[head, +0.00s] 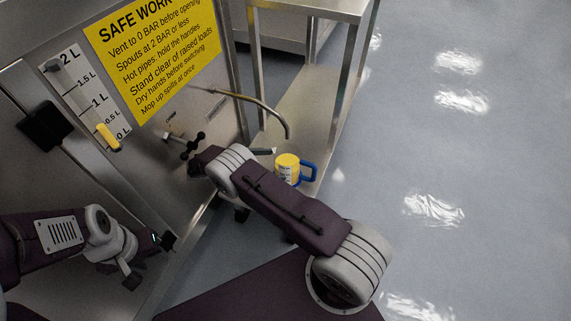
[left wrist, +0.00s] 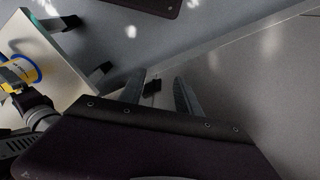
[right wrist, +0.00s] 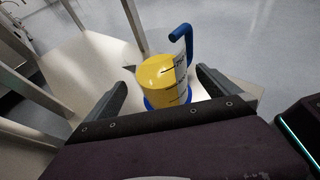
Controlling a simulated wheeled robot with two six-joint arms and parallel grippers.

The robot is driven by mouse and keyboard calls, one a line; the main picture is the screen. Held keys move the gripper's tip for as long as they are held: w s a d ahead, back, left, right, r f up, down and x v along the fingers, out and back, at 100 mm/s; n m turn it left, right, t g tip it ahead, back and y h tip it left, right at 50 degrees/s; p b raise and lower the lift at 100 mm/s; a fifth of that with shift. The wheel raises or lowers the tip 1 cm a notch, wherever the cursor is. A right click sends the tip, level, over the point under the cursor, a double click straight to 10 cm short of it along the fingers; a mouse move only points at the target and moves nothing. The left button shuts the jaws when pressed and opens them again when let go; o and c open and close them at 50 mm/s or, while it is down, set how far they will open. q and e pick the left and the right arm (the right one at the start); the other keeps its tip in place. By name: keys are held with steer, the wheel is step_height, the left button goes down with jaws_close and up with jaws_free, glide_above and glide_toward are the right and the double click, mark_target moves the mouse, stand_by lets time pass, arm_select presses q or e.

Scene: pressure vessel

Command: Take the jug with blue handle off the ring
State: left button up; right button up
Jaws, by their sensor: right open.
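The jug with blue handle (head: 288,166) is yellow with a pale marked scale and stands upright on the low metal shelf. In the right wrist view the jug (right wrist: 158,80) is beyond and between the fingers of my right gripper (right wrist: 165,78), handle up to the right. A blue band shows around its foot; I cannot tell whether this is the ring. My right gripper (head: 263,151) is open and beside the jug in the head view; contact cannot be told. My left gripper (left wrist: 161,88) is open and empty, low by the panel at the left.
A curved spout pipe (head: 265,105) and a black valve handle (head: 188,145) stick out of the metal panel near my right gripper. A yellow safety sign (head: 150,50) and a litre gauge (head: 90,95) are on the panel. Table legs (head: 337,80) rise behind the jug. Open floor lies right.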

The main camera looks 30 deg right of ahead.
mark_target(290, 163)
steer(key=shift+b+x, duration=0.5)
steer(key=shift+x, duration=0.75)
steer(key=b+x, duration=0.3)
steer(key=x, duration=0.1)
steer(key=shift+d+f, duration=0.1)
steer(key=shift+d, duration=0.45)
steer(key=c, duration=1.4)
steer(key=shift+o, duration=0.2)
steer(key=s+a+r+p, duration=0.3)
steer(key=s+a+p, duration=0.7)
steer(key=a, duration=0.3)
steer(key=shift+s+a+r+p, duration=0.35)
steer(key=shift+s+p, duration=0.05)
steer(key=shift+s, duration=0.5)
